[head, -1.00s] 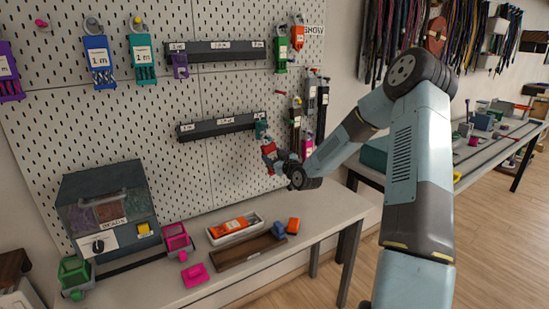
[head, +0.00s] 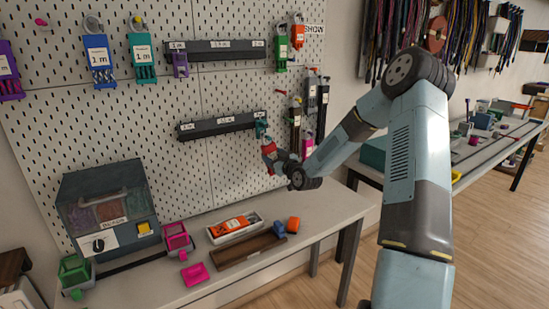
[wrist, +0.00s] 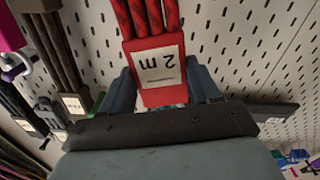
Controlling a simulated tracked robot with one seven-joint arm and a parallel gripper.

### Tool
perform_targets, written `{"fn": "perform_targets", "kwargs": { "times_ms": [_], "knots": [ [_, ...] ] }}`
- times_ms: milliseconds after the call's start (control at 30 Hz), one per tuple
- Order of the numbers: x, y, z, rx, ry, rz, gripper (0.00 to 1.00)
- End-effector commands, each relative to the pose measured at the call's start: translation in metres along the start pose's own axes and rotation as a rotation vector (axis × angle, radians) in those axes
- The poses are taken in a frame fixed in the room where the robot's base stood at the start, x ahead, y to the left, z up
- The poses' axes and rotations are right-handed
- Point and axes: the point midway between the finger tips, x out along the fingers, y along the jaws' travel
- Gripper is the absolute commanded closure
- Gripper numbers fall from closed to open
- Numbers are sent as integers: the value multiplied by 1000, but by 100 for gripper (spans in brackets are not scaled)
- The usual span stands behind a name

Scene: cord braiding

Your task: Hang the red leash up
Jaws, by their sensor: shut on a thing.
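The red leash (head: 269,149) is a folded bundle with a white label, held up in front of the pegboard (head: 225,165). In the wrist view the red leash (wrist: 150,20) shows its red cords and a red block with an upside-down "2 m" label. My gripper (head: 281,157) is shut on the block, with one blue finger on each side of it. In the head view the leash is just below the right end of the lower dark rail (head: 215,126), close to a teal item (head: 261,129) there. I cannot tell whether it touches the board.
Several dark and coloured leashes (head: 323,97) hang just right of the gripper. An upper rail (head: 220,50) has leashes around it. On the bench below are a bead box (head: 110,210), a tray with an orange leash (head: 231,227) and a brown tray (head: 247,252).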

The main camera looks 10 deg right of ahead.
Motion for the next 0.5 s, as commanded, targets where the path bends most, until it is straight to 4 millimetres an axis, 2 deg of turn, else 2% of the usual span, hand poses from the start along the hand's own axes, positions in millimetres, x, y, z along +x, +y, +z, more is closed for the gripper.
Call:
{"fn": "perform_targets", "kwargs": {
  "times_ms": [133,167,433,500],
  "knots": [
    [0,0,0,0,1,0,70],
    [0,0,0,0,1,0,38],
    [0,0,0,0,0,0,12],
    [0,0,0,0,0,0,9]
  ]
}}
